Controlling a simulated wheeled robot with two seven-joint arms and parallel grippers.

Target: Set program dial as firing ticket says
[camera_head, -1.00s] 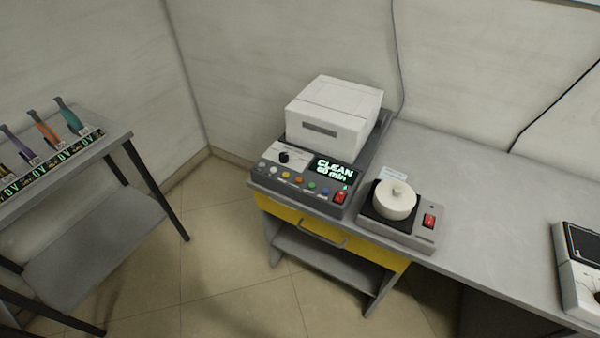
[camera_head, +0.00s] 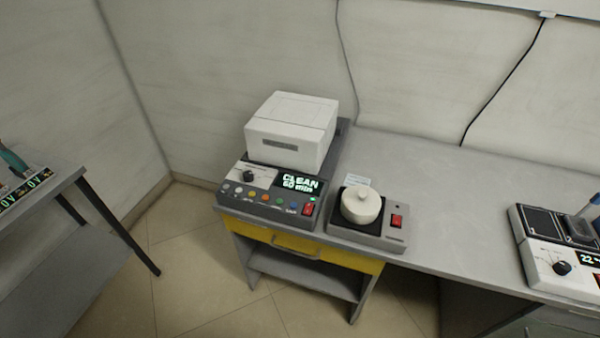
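A white box-shaped furnace (camera_head: 292,130) stands on a dark grey control base at the left end of the grey bench. The control panel (camera_head: 262,205) faces the front. It carries a black dial (camera_head: 249,176) on a white plate, a row of coloured buttons, and a red switch (camera_head: 308,209). Its lit display (camera_head: 299,183) reads "CLEAN 60 min". A small pale card (camera_head: 356,181) stands behind the round white pot to the right; its text is too small to read, and I cannot tell if it is the firing ticket. Neither gripper is in view.
A grey unit with a white lidded pot (camera_head: 361,205) and red switch stands right of the furnace. Another device with a dial (camera_head: 562,268) is at the far right. A dark-legged table (camera_head: 62,180) stands left. Floor (camera_head: 190,262) is clear between table and bench.

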